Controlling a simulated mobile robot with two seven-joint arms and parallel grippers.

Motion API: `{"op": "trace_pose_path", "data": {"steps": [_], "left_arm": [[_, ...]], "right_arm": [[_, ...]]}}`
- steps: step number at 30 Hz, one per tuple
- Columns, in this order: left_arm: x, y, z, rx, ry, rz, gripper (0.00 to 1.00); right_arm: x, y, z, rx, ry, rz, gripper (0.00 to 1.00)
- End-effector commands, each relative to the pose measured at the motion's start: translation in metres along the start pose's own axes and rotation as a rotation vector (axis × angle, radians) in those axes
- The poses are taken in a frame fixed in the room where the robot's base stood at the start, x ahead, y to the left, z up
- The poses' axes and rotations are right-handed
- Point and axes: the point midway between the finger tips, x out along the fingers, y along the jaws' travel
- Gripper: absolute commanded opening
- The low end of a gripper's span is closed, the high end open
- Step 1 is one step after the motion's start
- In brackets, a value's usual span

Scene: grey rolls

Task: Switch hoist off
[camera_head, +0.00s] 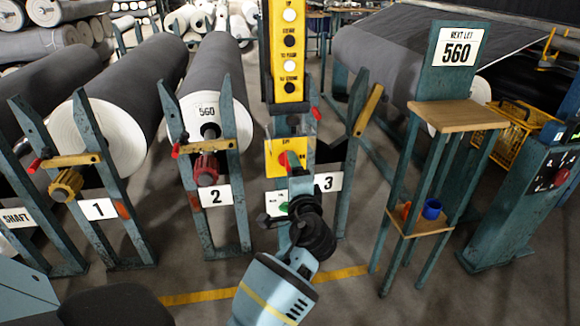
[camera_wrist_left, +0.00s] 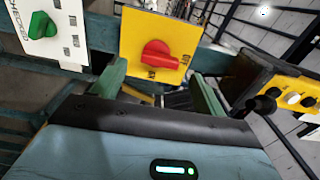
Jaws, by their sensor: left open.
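A red rotary switch knob (camera_wrist_left: 160,54) sits on a yellow plate (camera_wrist_left: 133,25). My left gripper (camera_head: 294,172) is close in front of the plate. In the wrist view its two green fingers (camera_wrist_left: 160,80) are apart, below and to either side of the knob, with no clear contact. My right gripper is not in view.
A green knob (camera_wrist_left: 42,25) on a white plate is left of the yellow plate in the wrist view. A yellow button box (camera_wrist_left: 290,98) hangs at right. A stand with a blue cup (camera_head: 432,209) and roll racks (camera_head: 217,220) flank my arm in the head view.

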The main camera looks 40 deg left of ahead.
Motion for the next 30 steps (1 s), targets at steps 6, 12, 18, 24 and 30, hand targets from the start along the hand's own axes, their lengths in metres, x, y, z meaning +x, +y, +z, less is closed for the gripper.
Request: {"op": "trace_pose_path", "data": {"steps": [6, 12, 18, 24, 30], "left_arm": [[-0.029, 0.0, 0.0, -0.001, 0.0, 0.001, 0.73], [-0.037, 0.0, 0.0, -0.001, -0.001, 0.001, 0.73], [-0.036, 0.0, 0.0, -0.001, -0.001, 0.0, 0.73], [-0.036, 0.0, 0.0, -0.001, -0.001, 0.0, 0.73], [-0.041, 0.018, 0.003, -0.005, 0.023, 0.03, 0.73]], "right_arm": [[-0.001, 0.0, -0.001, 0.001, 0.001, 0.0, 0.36], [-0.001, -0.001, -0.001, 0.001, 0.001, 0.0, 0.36], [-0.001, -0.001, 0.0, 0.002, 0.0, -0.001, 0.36], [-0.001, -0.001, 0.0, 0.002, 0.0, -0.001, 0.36], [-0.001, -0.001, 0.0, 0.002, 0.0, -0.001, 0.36]]}}
